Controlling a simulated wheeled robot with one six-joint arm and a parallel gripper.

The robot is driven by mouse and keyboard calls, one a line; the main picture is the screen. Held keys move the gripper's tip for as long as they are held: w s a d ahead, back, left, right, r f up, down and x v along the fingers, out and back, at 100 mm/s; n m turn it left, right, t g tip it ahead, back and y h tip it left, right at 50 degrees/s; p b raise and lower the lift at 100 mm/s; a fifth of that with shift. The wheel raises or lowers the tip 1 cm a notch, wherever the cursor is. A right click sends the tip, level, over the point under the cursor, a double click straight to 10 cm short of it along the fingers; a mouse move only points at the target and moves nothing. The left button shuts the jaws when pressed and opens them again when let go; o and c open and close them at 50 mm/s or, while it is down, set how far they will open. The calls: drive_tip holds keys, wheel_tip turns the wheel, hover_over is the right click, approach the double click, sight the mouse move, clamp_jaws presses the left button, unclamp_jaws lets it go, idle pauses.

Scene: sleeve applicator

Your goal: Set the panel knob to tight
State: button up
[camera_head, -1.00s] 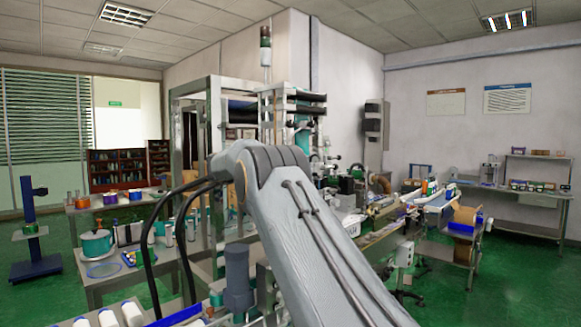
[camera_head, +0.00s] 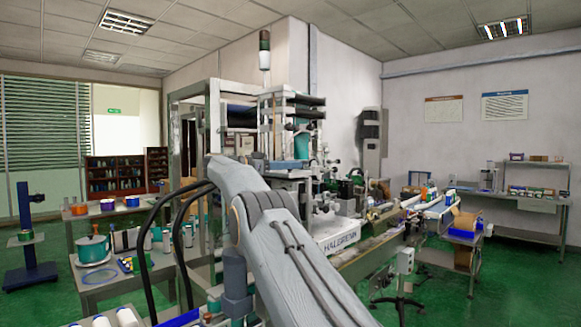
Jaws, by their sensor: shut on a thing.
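The sleeve applicator machine (camera_head: 292,112) stands in the middle, with a tall metal frame, dark rollers and a lettered white base (camera_head: 340,241). I cannot make out the panel knob or its setting in this view. My own grey arm crosses the lower middle and covers part of the machine's front. My gripper is hidden from this view, so what it touches does not show. A small pale control box (camera_head: 405,261) stands on a post right of the machine; any knob on it is too small to tell.
A metal table at left holds a teal pot (camera_head: 92,247) and several rolls. A blue stand (camera_head: 30,215) is at far left. A conveyor line runs right of the machine, with a bench (camera_head: 530,196) behind. Green floor is free at lower right.

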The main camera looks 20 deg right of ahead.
drive_tip(key=o, duration=1)
drive_tip(key=shift+a, duration=0.1)
drive_tip(key=shift+o, duration=0.2)
drive_tip(key=a, duration=0.7)
drive_tip(key=shift+w+a, duration=0.2)
drive_tip(key=shift+a, duration=0.15)
